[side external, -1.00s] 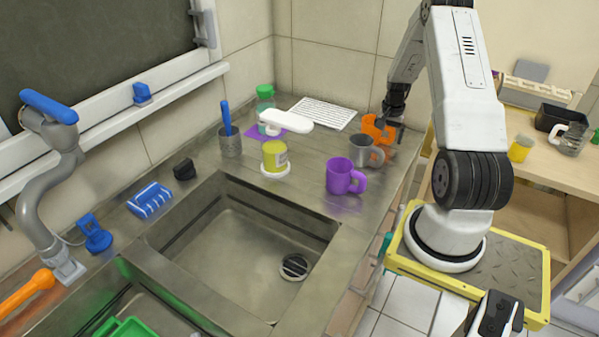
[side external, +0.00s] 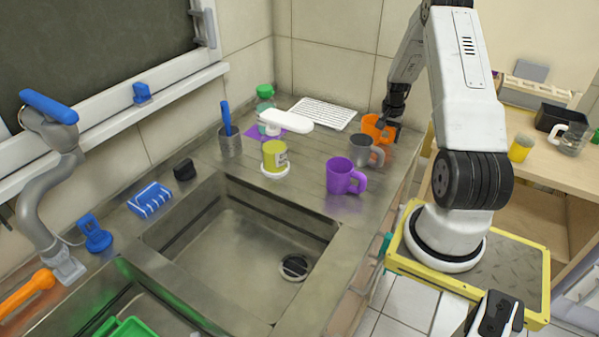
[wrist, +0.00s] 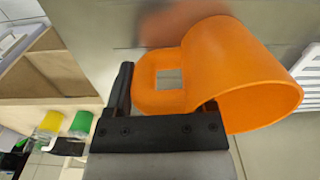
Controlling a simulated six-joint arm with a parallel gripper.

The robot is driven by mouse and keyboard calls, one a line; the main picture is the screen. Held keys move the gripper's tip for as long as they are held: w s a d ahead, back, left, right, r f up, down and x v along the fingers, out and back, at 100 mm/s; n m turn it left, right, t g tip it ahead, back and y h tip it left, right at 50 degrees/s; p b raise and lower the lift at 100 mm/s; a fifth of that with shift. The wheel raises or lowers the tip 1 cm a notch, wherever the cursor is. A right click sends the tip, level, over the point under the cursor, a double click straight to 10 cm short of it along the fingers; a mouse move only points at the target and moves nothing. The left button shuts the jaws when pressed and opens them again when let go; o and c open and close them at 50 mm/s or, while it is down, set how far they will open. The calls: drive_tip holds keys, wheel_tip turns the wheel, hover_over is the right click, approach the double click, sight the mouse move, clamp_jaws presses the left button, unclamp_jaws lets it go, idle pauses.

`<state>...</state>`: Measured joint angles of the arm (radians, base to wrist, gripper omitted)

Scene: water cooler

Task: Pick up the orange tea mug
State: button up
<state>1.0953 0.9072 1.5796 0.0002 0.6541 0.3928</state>
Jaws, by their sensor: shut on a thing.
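The orange mug (side external: 373,128) stands at the back right of the metal counter, behind the grey mug. In the wrist view the orange mug (wrist: 235,75) fills the upper right, its open mouth facing right and its handle to the left. My gripper (side external: 392,116) is at the mug's right side in the side view. In the wrist view my gripper (wrist: 165,105) has its dark fingers on either side of the handle region, shut on the mug. The exact contact points are partly hidden by the mug.
A grey mug (side external: 366,149) stands close in front of the orange mug, and a purple mug (side external: 342,176) is nearer the sink (side external: 235,245). A white rack (side external: 323,113) lies to the left. A wooden table (side external: 555,150) stands at the right.

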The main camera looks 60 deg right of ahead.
drive_tip(key=shift+r, duration=5)
